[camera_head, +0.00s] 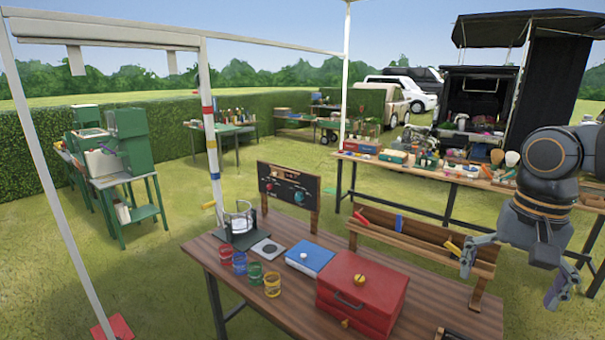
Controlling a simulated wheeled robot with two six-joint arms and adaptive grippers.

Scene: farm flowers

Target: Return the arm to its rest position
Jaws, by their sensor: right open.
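My right arm comes in from the right edge, and its gripper (514,272) hangs down at the right of the view. Its two fingers are spread apart and nothing is between them. The gripper overlaps the right end of a wooden trough (425,242) in the picture; I cannot tell whether they are near each other in depth. The gripper is to the right of the red toolbox (361,292). My left gripper is not in view.
A brown wooden table (440,306) holds the red toolbox, a blue box (310,257), several colored cups (255,271), a metal stand (240,222) and a control panel (290,194). A long cluttered table (425,172) stands behind. A white canopy pole (210,130) rises at left.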

